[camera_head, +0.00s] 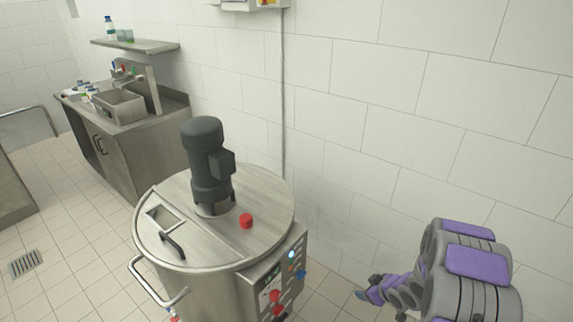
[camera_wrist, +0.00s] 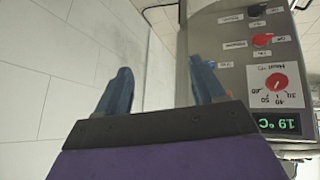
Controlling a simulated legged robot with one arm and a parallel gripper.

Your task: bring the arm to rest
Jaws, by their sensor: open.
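My gripper (camera_wrist: 158,92) shows in the wrist view with its two blue fingers spread apart and nothing between them. In the head view my arm comes in at the lower right, and my gripper (camera_head: 368,292) is at its left end, to the right of the steel tank's control panel. The control panel (camera_head: 272,285) is on the tank's right side. In the wrist view the panel (camera_wrist: 240,60) appears upside down at the right, with red knobs and a green display reading 19 °C. I see no contact between the fingers and the panel.
A round steel tank (camera_head: 180,225) with a dark motor (camera_head: 206,165) on its lid stands at the centre. A white tiled wall (camera_head: 400,110) runs behind it. A steel sink counter (camera_head: 145,150) and a shelf (camera_head: 135,45) are at the back left. The floor at left is clear around a drain (camera_head: 25,263).

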